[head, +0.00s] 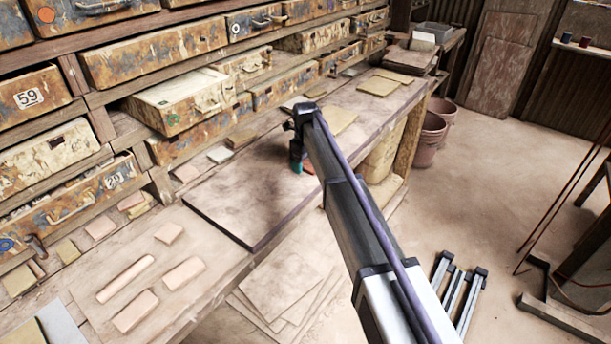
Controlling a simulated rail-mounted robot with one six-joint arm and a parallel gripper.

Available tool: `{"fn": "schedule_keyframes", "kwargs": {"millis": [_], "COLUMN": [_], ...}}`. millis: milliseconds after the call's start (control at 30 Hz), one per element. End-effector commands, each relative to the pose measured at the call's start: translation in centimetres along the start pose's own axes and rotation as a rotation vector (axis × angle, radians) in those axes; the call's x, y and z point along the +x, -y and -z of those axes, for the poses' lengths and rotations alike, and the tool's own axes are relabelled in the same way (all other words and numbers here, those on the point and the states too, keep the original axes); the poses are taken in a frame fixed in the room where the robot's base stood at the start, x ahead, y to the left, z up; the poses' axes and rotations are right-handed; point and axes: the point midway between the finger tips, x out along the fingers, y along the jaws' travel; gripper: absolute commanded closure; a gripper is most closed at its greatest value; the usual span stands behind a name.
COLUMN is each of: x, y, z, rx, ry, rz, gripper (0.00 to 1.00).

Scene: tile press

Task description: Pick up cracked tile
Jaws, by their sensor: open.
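My arm reaches from the lower right over the bench. My gripper (297,166) points down at the right edge of a large dark slab (240,205) lying on the wooden bench. It is small and partly hidden by my arm; its jaws are open. A small orange-red piece (309,167) shows right beside the gripper, mostly covered by the arm. I cannot tell whether it is a tile or touches the gripper. No crack is clear on any tile. Small pinkish tiles (184,272) lie at the near left of the bench, and a yellowish tile (337,119) lies beyond the gripper.
Shelves of worn drawers line the left, and one open drawer (180,102) juts over the bench. More flat tiles (378,86) lie farther back.

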Motion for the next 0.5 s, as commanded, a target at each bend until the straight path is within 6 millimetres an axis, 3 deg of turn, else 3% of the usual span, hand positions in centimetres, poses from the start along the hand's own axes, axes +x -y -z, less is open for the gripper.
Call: {"fn": "schedule_keyframes", "kwargs": {"millis": [200, 500], "x": [-0.05, -0.05], "y": [0.0, 0.01], "z": [0.01, 0.01], "rx": [0.0, 0.0], "ry": [0.0, 0.0], "rz": [0.0, 0.0], "gripper": [0.23, 0.52]}}
